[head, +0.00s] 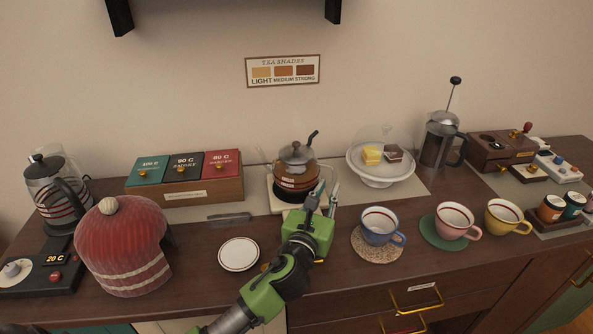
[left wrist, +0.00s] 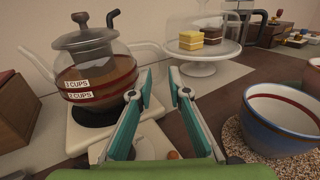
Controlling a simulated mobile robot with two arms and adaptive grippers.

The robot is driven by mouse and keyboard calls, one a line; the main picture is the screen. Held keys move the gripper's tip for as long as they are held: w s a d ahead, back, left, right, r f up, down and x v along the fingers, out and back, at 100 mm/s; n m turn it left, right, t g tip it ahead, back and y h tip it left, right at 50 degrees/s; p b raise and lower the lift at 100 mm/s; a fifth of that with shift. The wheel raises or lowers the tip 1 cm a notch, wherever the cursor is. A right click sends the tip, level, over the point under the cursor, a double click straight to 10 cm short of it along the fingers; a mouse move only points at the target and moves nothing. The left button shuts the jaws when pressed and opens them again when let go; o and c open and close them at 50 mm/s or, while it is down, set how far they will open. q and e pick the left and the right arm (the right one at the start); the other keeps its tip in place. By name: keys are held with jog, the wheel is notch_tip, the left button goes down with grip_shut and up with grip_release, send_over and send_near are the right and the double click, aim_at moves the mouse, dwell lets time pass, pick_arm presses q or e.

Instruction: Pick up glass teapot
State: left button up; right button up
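The glass teapot (head: 297,166), with a dark lid and brown tea inside, stands upright on a pale warmer base (head: 284,204) near the wall. In the left wrist view the teapot (left wrist: 97,72) is on the left, with cup-level labels on its side. My left gripper (head: 324,192) is in front of the teapot and slightly to its right. Its two teal fingers (left wrist: 161,82) are apart with nothing between them, and they point past the teapot's right side. The gripper hides part of the base in the head view. My right gripper is not in view.
A glass-domed cake stand (head: 381,178) is right of the teapot. A blue cup (head: 379,227) on a speckled coaster is close to my left gripper's right. Tea boxes (head: 190,190) stand left. A white saucer (head: 239,254) and red cosy (head: 122,247) are at the front left.

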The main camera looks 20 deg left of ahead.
aim_at(332, 180)
pick_arm(q)
jog(key=w, duration=0.5)
jog(key=shift+w+a, duration=0.15)
grip_shut()
jog(key=shift+r, duration=0.1)
